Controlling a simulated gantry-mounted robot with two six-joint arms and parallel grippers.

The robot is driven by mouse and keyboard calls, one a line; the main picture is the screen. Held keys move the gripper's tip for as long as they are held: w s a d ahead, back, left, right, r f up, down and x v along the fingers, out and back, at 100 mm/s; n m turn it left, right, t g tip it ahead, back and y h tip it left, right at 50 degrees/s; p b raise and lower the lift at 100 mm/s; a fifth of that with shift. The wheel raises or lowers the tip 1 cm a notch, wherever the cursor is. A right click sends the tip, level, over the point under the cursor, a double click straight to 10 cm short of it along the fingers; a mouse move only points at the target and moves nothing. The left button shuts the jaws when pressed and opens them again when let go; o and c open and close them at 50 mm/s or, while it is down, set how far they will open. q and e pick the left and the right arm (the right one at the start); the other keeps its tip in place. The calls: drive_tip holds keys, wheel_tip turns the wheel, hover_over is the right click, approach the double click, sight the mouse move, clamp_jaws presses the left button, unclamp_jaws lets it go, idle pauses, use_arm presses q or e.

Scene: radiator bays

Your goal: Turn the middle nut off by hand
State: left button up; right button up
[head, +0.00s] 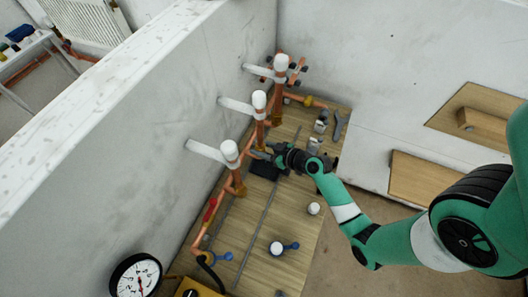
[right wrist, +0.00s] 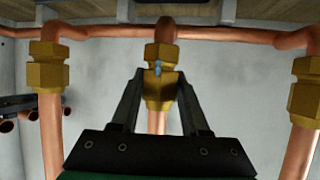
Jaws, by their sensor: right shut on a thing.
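In the right wrist view the middle nut (right wrist: 160,92) is a brass fitting on an upright copper pipe, with a small blue spot on its face. My right gripper (right wrist: 160,88) has one finger on each side of this nut and is shut on it. Similar brass nuts sit on the left pipe (right wrist: 48,78) and the right pipe (right wrist: 305,92). In the head view my right gripper (head: 268,154) reaches low to the middle copper pipe (head: 260,132) by the wall. The nut is hard to make out there. My left gripper is not in view.
A wooden board (head: 252,238) lies under the pipes, with a white cup-like item (head: 277,248), a small white cylinder (head: 313,208) and grey tools (head: 338,127) on it. A pressure gauge (head: 136,276) is at the lower left. A grey wall (head: 170,120) stands close behind the pipes.

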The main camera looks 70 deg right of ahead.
idle(0.4)
drive_tip(key=shift+n+y+b, duration=0.6)
drive_tip(key=shift+b, duration=0.25)
drive_tip(key=shift+r+p, duration=0.15)
drive_tip(key=shift+p, duration=0.25)
drive_tip(key=shift+n+y+p, duration=0.5)
drive_tip(key=shift+y+p, duration=0.1)
drive_tip(key=shift+p, duration=0.25)
drive_tip(key=shift+n+y+p, duration=0.4)
drive_tip(key=shift+p, duration=1.6)
